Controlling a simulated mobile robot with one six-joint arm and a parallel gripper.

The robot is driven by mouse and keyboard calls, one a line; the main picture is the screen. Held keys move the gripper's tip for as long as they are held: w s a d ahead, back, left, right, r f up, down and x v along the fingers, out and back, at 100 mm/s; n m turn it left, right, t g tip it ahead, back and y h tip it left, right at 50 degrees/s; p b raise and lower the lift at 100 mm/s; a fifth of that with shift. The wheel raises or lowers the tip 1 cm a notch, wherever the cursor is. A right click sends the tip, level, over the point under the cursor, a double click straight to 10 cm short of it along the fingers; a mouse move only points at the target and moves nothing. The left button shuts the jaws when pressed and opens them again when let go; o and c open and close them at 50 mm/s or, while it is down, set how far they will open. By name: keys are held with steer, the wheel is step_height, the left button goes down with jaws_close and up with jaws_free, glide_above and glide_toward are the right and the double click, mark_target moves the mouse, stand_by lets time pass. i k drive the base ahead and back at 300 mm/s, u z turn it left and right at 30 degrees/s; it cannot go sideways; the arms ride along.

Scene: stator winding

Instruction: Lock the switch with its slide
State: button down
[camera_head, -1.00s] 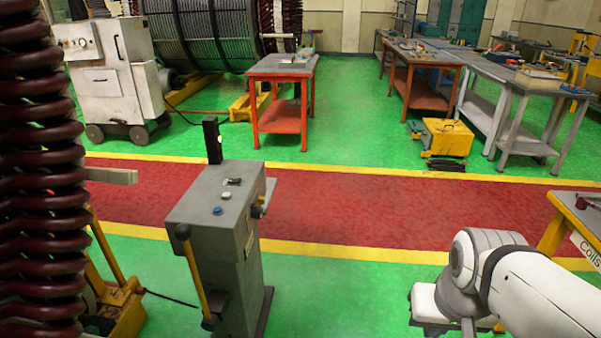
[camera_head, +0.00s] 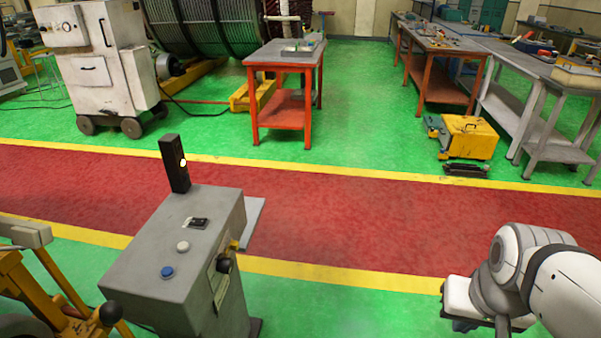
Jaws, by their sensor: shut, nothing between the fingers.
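A grey control console (camera_head: 150,260) stands in the left half of the head view. On its sloped top is a small black switch (camera_head: 198,223) with a light mark on it; its slide is too small to tell apart, so I cannot tell how it is set. A white button (camera_head: 183,247) and a blue button (camera_head: 167,272) sit nearer on the same top. My white arm is at the lower right, well apart from the console. The fingers of my gripper do not show.
A yellow frame (camera_head: 40,290) stands close on the left. The floor between console and arm is clear.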

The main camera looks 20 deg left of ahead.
mark_target(234, 245)
steer(key=u, duration=0.5)
steer(key=i, duration=1.25)
steer(key=u, duration=1)
steer(key=k, duration=0.75)
steer(key=u, duration=0.15)
steer(key=i, duration=0.85)
steer(key=z, duration=0.1)
